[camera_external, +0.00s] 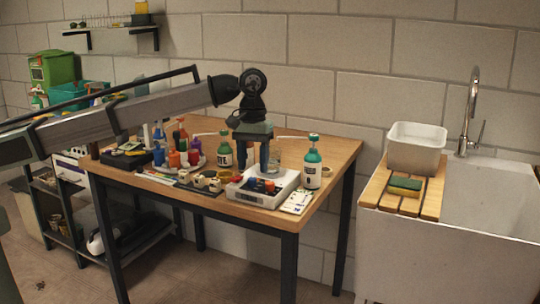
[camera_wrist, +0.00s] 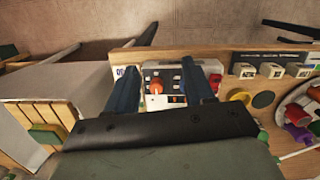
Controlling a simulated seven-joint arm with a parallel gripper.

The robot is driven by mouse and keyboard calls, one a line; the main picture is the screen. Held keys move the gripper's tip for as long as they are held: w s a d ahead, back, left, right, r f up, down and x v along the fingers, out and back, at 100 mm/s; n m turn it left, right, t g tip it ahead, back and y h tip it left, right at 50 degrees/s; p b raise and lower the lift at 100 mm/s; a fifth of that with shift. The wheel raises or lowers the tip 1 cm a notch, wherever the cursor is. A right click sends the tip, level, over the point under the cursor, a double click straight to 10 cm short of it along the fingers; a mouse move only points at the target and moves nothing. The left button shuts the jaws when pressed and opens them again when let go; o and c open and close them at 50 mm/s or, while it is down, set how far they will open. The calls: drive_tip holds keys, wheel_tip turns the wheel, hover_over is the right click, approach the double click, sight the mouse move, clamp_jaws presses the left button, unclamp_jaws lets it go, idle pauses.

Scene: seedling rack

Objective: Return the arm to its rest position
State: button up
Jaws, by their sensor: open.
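My gripper (camera_external: 268,162) hangs from my arm over the right half of the wooden table (camera_external: 325,150), fingers pointing down. In the wrist view my gripper (camera_wrist: 160,68) shows two dark blue fingers spread apart with nothing held between them. Below and between the fingers is a white box-like tray (camera_external: 258,197) with orange and dark blue items on it. The tray also shows in the wrist view (camera_wrist: 150,72). The fingertips look a little above or behind it; the exact gap cannot be told.
A dark strip with small pots (camera_external: 205,184) and a round tray of colored bottles lie left. A sink (camera_external: 490,190) with a slatted wooden board (camera_external: 432,200) stands right. Space above the table is clear.

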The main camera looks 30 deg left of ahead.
drive_tip(key=s+a+f+m+g+y, duration=0.1)
drive_tip(key=s+a+f, duration=0.2)
drive_tip(key=a+f, duration=0.55)
drive_tip(key=s+a+f+m, duration=0.15)
drive_tip(key=a+f, duration=0.45)
drive_tip(key=f, duration=0.6)
drive_tip(key=s+a+f+m+g+y, duration=0.1)
drive_tip(key=s+a+f, duration=0.3)
drive_tip(key=a+f, duration=0.55)
drive_tip(key=w+a+f+n+t, duration=0.1)
drive_tip(key=w+a+f+n, duration=0.15)
drive_tip(key=a+f, duration=1.45)
drive_tip(key=s+a+f+g, duration=0.1)
drive_tip(key=s+a+f, duration=0.1)
drive_tip(key=a, duration=0.6)
drive_tip(key=s+a+f+g, duration=0.1)
drive_tip(key=s+a+f, duration=0.15)
drive_tip(key=a, duration=0.55)
drive_tip(key=s+a+f, duration=0.2)
drive_tip(key=a+f, duration=0.1)
drive_tip(key=a, duration=0.4)
drive_tip(key=s+a+f+g+h, duration=0.1)
drive_tip(key=s+a+f+g, duration=0.1)
drive_tip(key=s+a, duration=1)
drive_tip(key=s, duration=0.2)
drive_tip(key=shift+s+a+g+h, duration=0.2)
drive_tip(key=shift+s+g+h, duration=0.1)
